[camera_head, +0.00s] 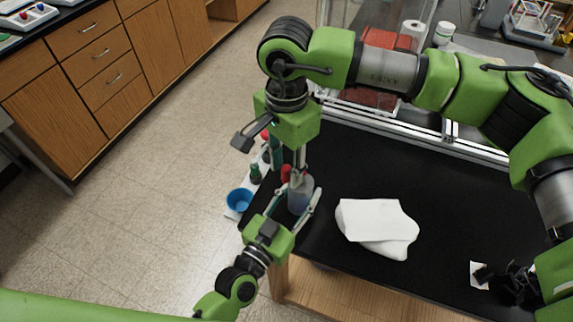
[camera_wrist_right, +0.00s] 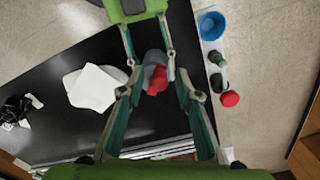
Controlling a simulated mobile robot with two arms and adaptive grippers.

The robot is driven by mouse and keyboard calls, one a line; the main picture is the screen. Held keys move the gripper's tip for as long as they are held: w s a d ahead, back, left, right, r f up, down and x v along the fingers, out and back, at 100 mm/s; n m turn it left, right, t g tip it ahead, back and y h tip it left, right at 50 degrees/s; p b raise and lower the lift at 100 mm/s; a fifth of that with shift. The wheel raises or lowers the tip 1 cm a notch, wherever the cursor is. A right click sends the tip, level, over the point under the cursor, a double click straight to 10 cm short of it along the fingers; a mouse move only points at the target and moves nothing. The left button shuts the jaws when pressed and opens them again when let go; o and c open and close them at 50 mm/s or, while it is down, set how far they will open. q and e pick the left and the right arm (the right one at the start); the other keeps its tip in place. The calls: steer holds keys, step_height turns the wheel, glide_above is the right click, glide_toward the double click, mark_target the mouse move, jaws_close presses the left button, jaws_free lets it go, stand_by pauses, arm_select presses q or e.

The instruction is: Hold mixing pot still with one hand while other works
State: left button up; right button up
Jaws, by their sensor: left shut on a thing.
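The mixing pot appears to be the grey-blue container (camera_head: 300,196) at the left end of the black table. It also shows in the right wrist view (camera_wrist_right: 153,57). My left gripper (camera_head: 294,204) comes in from the lower left, with its fingers closed around the pot's sides. A red item (camera_wrist_right: 157,80) shows at the pot's top; whether it stands in the pot is unclear. My right gripper (camera_wrist_right: 159,80) points down over the pot from above. Its fingers are spread on both sides of the red item, with visible gaps.
A blue bowl (camera_head: 239,199), a green bottle (camera_head: 256,172) and a red-topped item (camera_wrist_right: 230,98) stand on a white strip beside the pot. A black object (camera_head: 513,286) is at the right. Black table is bare around the sheet.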

step_height(320, 180, up, 12)
stand_by(0.7)
steer(key=shift+m, duration=0.3)
stand_by(0.3)
step_height(320, 180, down, 12)
steer(key=m, duration=2.9)
steer(key=shift+f+m, duration=0.1)
steer(key=shift+m, duration=0.2)
